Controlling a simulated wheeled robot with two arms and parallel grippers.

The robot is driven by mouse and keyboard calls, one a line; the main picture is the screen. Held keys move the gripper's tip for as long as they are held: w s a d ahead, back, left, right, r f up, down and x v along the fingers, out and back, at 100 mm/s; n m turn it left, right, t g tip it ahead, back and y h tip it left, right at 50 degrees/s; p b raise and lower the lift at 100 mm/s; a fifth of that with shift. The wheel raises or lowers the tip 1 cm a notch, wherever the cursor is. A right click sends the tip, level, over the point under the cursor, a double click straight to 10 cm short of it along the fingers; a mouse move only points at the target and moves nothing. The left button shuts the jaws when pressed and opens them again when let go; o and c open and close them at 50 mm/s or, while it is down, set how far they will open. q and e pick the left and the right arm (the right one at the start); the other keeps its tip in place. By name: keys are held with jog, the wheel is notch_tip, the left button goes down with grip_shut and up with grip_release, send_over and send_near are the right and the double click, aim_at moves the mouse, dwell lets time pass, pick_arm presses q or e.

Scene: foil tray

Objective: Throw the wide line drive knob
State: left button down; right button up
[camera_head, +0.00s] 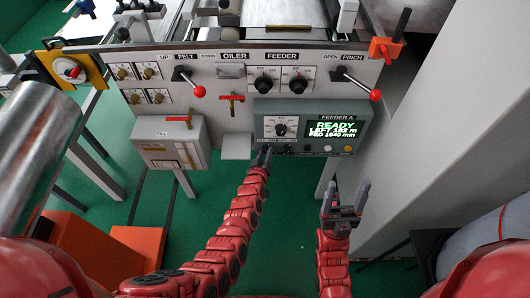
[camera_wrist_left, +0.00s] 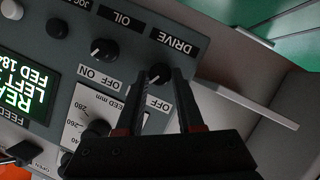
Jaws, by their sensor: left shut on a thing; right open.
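The drive knob (camera_wrist_left: 157,73) is a small black round knob under a DRIVE label, seen turned around in the left wrist view. My left gripper (camera_wrist_left: 162,76) has one dark finger on each side of it and is shut on it. In the head view my left gripper (camera_head: 264,154) reaches the lower left of the grey FEEDER A box (camera_head: 350,119) and hides the knob. My right gripper (camera_head: 344,200) is open and empty, below and right of that box.
The OIL knob (camera_wrist_left: 104,50) sits close beside the drive knob. A feed dial (camera_head: 280,127) is just above my left gripper, and the lit screen (camera_head: 331,131) reads READY. A grey box with a red handle (camera_head: 172,143) stands left. Green floor is clear between my arms.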

pick_arm(q)
jog(key=shift+r, duration=0.1)
jog(key=c, duration=0.5)
grip_release()
jog(key=shift+w, duration=0.1)
jog(key=shift+c, duration=0.2)
jog(key=shift+s, duration=0.65)
jog(key=b+v, duration=0.2)
jog(key=v, duration=1.4)
jog(key=shift+r+b, duration=0.3)
jog(key=shift+b, duration=0.05)
jog(key=shift+a, duration=0.1)
